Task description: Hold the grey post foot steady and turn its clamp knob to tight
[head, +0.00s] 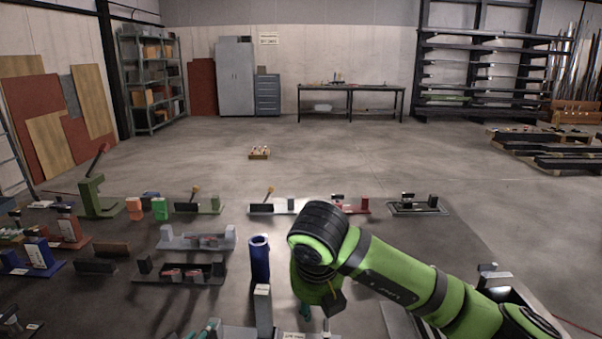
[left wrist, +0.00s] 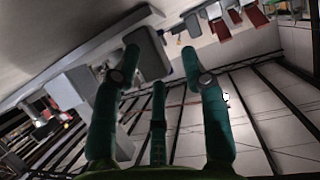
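My left gripper (head: 205,329) shows only as teal fingertips at the bottom edge of the head view. In the left wrist view its three teal fingers (left wrist: 159,52) are spread, with a grey rounded block (left wrist: 152,60) beyond and between the tips; I see no grip on it. A grey upright block (head: 263,308) and a pale labelled plate (head: 293,335) stand at the bottom centre of the head view; I cannot tell whether they belong to the post foot. My right gripper (head: 316,318) is mostly hidden under its green wrist, showing bits of teal. The clamp knob cannot be made out.
A blue cylinder (head: 260,259) stands left of my right wrist. A grey fixture (head: 198,237) and a dark fixture (head: 178,270) with red parts lie further left. A green stand with a lever (head: 96,197) is at the left. Open floor (head: 370,155) lies beyond.

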